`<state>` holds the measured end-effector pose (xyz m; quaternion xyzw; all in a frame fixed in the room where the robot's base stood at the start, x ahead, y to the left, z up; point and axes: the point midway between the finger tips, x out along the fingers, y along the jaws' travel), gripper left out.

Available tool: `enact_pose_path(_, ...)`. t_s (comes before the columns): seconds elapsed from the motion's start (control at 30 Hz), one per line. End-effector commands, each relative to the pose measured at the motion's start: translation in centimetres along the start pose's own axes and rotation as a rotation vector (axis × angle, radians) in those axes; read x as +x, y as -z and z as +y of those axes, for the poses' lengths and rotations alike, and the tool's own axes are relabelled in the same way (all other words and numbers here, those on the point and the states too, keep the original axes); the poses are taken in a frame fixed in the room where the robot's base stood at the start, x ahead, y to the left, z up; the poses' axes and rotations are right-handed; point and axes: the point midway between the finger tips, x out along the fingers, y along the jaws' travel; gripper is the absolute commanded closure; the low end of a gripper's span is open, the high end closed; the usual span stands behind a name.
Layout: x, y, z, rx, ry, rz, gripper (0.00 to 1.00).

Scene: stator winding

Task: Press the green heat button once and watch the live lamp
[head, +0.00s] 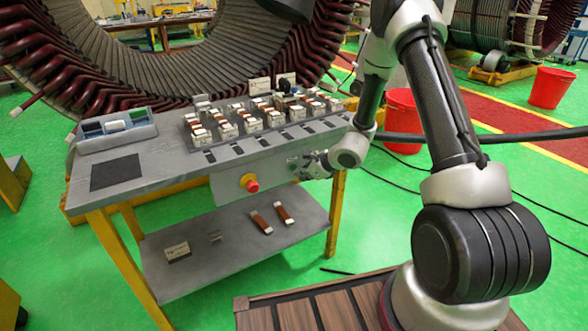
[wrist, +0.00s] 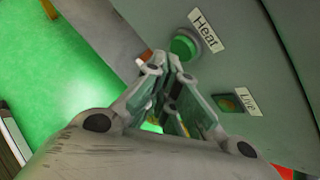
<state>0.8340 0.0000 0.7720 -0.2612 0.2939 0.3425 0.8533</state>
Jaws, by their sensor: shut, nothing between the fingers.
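In the wrist view the green heat button (wrist: 184,45) stands out from a grey panel beside a white label reading "Heat". My gripper (wrist: 170,66) is shut and empty, its fingertips just below the button in the picture. I cannot tell whether they touch it. The live lamp (wrist: 230,103) is a small amber-and-green piece beside the "Live" label; I cannot tell whether it is lit. In the head view my gripper (head: 306,164) is at the right part of the workbench's front panel (head: 225,188). The button and lamp are too small or hidden there.
A red knob on a yellow base (head: 250,184) sits on the same panel, left of my gripper. The grey bench top (head: 180,165) holds rows of coil parts (head: 250,118). Two brown strips (head: 261,223) lie on the lower shelf. Black cables and red buckets (head: 402,115) are to the right.

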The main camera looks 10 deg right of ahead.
Motion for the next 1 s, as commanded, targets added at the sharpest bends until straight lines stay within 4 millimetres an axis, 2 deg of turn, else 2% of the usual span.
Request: enact_pose_path(1.0, 0.72, -0.53, -0.50, 0.000, 0.000, 0.000, 1.00)
